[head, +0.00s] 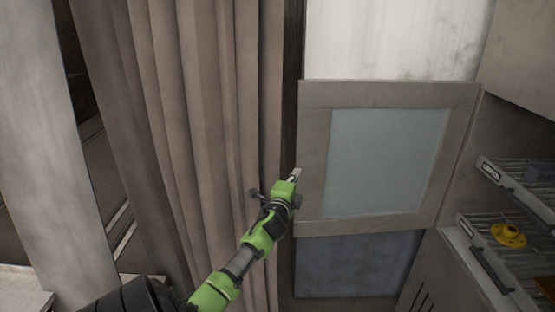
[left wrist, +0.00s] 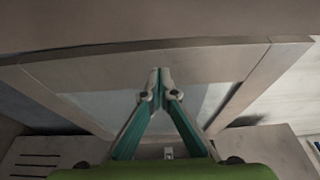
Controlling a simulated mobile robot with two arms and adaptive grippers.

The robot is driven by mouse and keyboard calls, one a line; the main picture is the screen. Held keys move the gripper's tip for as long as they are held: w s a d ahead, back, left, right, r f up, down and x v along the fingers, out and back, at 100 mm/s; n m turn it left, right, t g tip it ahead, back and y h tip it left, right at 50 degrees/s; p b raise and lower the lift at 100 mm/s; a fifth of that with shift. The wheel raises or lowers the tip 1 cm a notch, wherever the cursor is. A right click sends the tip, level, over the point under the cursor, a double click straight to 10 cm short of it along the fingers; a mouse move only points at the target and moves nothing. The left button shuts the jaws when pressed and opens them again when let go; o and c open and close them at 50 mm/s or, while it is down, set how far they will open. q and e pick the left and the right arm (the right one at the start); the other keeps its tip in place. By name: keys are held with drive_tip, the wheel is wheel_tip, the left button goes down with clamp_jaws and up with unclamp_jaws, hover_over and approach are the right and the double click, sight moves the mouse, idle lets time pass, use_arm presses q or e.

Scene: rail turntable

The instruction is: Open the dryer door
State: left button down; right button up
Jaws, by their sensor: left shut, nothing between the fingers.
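The dryer door is a beige frame (head: 312,150) around a pale blue-grey pane (head: 385,160). In the head view it stands swung out from the cabinet at the right, with its right edge by the cabinet. My left gripper (head: 295,174) is shut and empty beside the door's free left edge; I cannot tell whether it touches the door. In the left wrist view the left gripper's fingertips (left wrist: 157,78) are together in front of the door (left wrist: 215,58), which spans the picture at a steep angle. My right gripper is not in view.
Wire racks (head: 525,190) show in the cabinet at right, with a yellow object (head: 508,235) on one. A brown curtain (head: 190,120) hangs left of the door. A stained pale panel (head: 390,35) is behind it, and a dark panel (head: 355,265) shows below.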

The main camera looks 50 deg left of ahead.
use_arm(q)
drive_tip(key=s+b, duration=0.1)
drive_tip(key=s, duration=0.7)
drive_tip(key=shift+s+d+f+b, duration=0.3)
drive_tip(key=shift+s+d, duration=0.1)
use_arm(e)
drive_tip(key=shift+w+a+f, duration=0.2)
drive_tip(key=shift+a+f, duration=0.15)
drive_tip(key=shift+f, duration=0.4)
use_arm(q)
drive_tip(key=shift+d, duration=0.1)
